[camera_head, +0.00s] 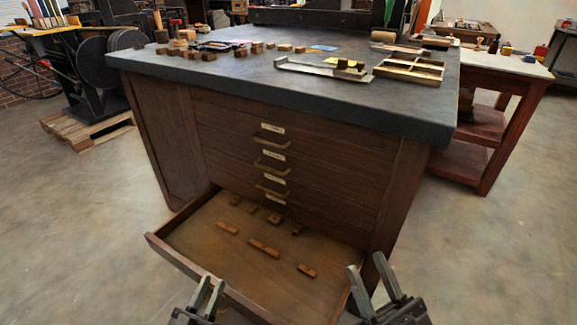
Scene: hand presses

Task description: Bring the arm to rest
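My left gripper (207,296) is at the bottom of the head view, in front of the open drawer's front edge. Its two fingers stand apart with nothing between them. My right gripper (371,283) is at the lower right, by the drawer's right corner and the cabinet's right leg. Its fingers are spread apart and empty. The lowest drawer (200,243) of the dark wooden cabinet is pulled out. Several small wooden blocks (264,248) lie on its floor. Neither gripper visibly holds the drawer, though contact at its front edge is hard to judge.
The cabinet's dark stone top (240,75) carries wooden blocks, a metal composing stick (320,69) and a divided wooden tray (410,70). Closed drawers with brass pulls (271,141) are above the open one. A red-brown table (500,75) stands at right, a press (88,75) at left.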

